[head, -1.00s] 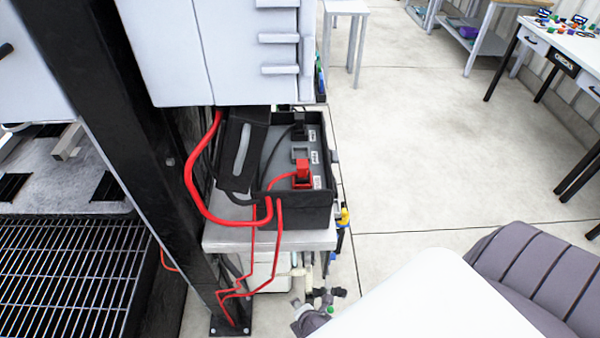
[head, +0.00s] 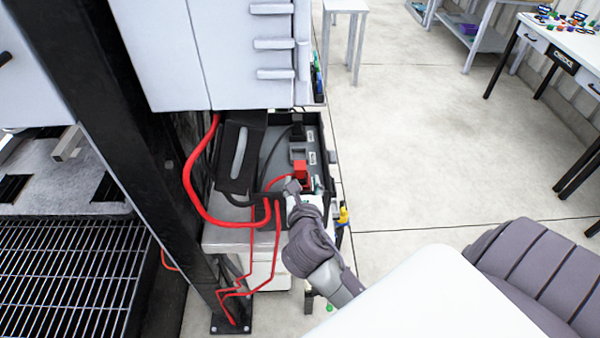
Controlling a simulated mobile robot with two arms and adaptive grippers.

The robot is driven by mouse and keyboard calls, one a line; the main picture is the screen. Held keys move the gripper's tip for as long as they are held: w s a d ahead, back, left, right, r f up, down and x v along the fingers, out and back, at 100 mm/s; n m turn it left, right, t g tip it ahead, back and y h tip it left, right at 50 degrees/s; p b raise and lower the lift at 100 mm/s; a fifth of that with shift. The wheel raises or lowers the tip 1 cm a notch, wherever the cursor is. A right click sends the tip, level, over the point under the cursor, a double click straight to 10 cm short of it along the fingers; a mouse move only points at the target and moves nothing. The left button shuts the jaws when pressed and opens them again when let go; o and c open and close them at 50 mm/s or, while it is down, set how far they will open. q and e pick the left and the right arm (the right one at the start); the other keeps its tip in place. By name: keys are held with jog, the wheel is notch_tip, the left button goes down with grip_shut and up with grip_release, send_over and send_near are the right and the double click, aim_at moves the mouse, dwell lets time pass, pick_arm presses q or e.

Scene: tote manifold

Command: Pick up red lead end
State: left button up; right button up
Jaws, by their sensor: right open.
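The red lead end (head: 301,170) is a small red block standing in the black box (head: 262,150), in a row with a black lead end (head: 297,131) and a grey empty-looking holder (head: 299,152). A thin red cable runs to it from the left. My right gripper (head: 304,187) reaches in from below, over the box's front edge, close in front of the red lead end. It is open, with its fingers on either side near the lead's lower part. Whether it touches the lead is unclear. My left gripper is not in view.
The box sits on a light shelf (head: 222,238) beside a dark upright post (head: 125,160). A white cabinet (head: 205,60) overhangs its back. Thick red cables (head: 192,190) loop over the box's left front. Open floor (head: 430,140) lies to the right.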

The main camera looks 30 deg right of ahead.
aim_at(300, 172)
jog(key=p+x, duration=0.1)
jog(key=x, duration=0.4)
jog(key=shift+w, duration=0.4)
jog(key=shift+w+d+f, duration=0.25)
jog(key=shift+w+d, duration=0.05)
jog(key=shift+w, duration=0.15)
jog(key=shift+s, duration=0.1)
jog(key=shift+c, duration=1.2)
grip_shut()
